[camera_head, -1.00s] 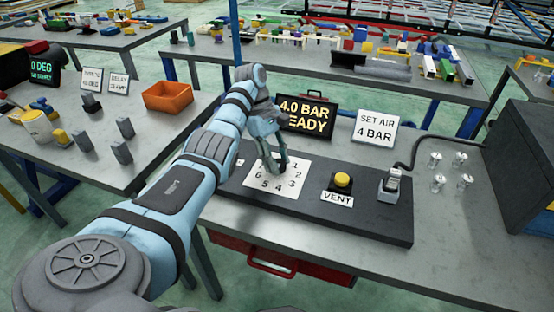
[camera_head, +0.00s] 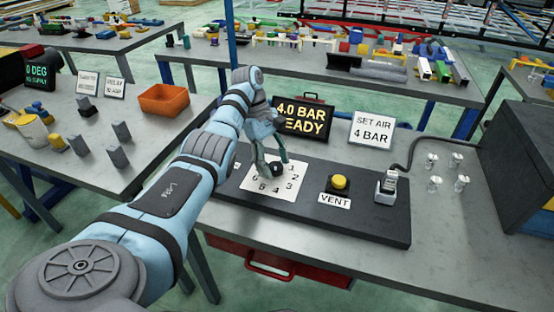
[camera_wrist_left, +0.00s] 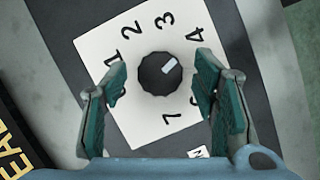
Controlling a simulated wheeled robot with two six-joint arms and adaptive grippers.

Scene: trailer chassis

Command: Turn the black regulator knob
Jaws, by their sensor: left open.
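The black regulator knob (camera_wrist_left: 153,85) sits on a white card (camera_wrist_left: 88,48) with numbers around it. Its white mark points toward the 4 in the left wrist view. My left gripper (camera_wrist_left: 162,70) is open, with one finger on each side of the knob and a gap on both sides. In the head view this gripper (camera_head: 272,164) is over the dial card, and the knob (camera_head: 278,170) shows dark between its fingers. The display (camera_head: 303,117) reads "4.0 BAR" above a partly hidden "EADY". A sign (camera_head: 372,131) reads "SET AIR 4 BAR". My right gripper is not in view.
A yellow button (camera_head: 340,182) labelled VENT and a grey fitting with a hose (camera_head: 389,184) stand on the same dark panel (camera_head: 310,219). Several small metal fittings stand to the right, beside a large dark box (camera_head: 520,150). An orange bin (camera_head: 164,99) is on the left table.

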